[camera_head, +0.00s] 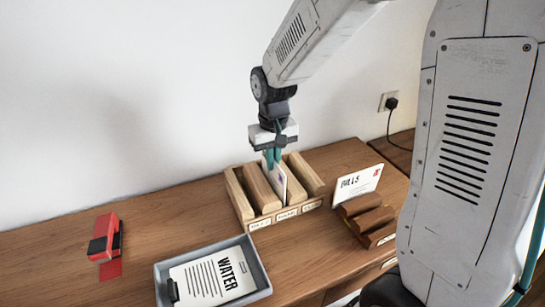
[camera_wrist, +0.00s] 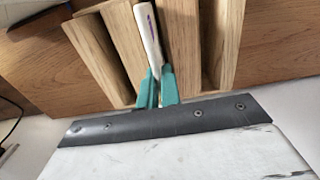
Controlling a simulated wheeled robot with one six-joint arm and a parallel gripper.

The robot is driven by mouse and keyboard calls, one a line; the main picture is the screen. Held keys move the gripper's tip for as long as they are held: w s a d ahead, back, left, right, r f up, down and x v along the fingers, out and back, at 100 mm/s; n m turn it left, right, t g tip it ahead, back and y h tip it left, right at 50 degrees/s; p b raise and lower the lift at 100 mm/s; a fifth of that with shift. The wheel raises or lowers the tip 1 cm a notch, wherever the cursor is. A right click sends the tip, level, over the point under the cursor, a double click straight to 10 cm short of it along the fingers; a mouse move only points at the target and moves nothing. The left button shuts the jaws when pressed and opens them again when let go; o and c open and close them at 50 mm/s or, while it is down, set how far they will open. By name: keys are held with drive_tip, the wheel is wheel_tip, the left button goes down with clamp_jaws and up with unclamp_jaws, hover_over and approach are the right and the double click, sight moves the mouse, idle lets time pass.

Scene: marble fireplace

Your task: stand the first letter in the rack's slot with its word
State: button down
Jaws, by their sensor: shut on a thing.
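A light wooden rack (camera_head: 241,199) with upright dividers stands on the wooden sideboard. Its front carries small labels, too small to read surely. My gripper (camera_head: 272,160) is above the rack, pointing down, its teal fingers shut on the top edge of a white letter (camera_head: 278,184). The letter stands roughly upright between two dividers, in the middle gap. In the wrist view the letter (camera_wrist: 149,38) runs from the fingertips (camera_wrist: 157,88) between the wooden dividers of the rack (camera_wrist: 189,40). The letter's face and lower edge are hidden; I cannot tell if it touches the slot floor.
A grey tray (camera_head: 161,275) in front holds a sheet reading WATER (camera_head: 207,282). A red and black object (camera_head: 105,243) lies at left. A darker stepped wooden holder (camera_head: 369,219) stands at right, by a white card reading BILLS (camera_head: 358,183). The sideboard between is clear.

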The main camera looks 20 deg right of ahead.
drive_tip(key=shift+f, duration=1)
drive_tip(key=c, duration=1.5)
unclamp_jaws()
drive_tip(key=shift+r, duration=4.5)
